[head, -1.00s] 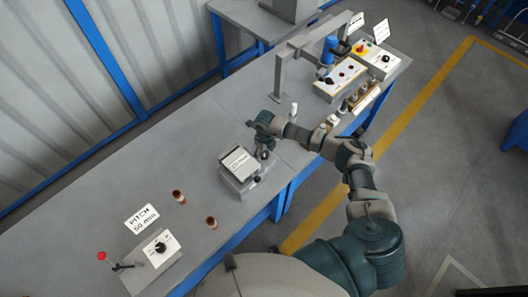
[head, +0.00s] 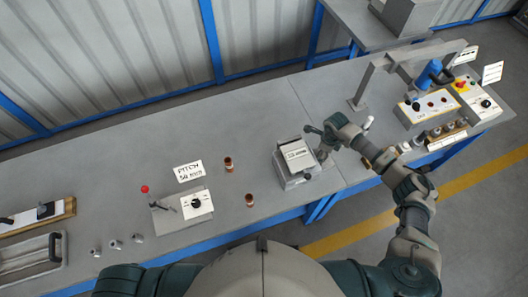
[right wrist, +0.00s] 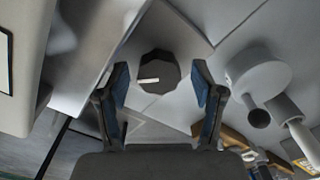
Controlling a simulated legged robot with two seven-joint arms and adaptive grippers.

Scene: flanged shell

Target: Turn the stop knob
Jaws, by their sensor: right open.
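A dark faceted knob (right wrist: 159,72) with a white pointer mark sits on a light grey surface in the right wrist view. My right gripper (right wrist: 160,88) is open, with one blue-padded finger on each side of the knob and a visible gap to both. In the head view, my right gripper (head: 318,142) is beside a grey box with a tilted label plate (head: 297,156); the label is too small to read surely. The knob there is mostly hidden by the gripper. My left gripper is out of view.
A pitch sign (head: 188,171), a dial plate (head: 197,204) and two copper-coloured sleeves (head: 229,164) are left of the box. A grey frame (head: 372,75), a button panel (head: 428,107) and another control box (head: 478,100) stand to the right. The bench (head: 130,190) has clear space at left.

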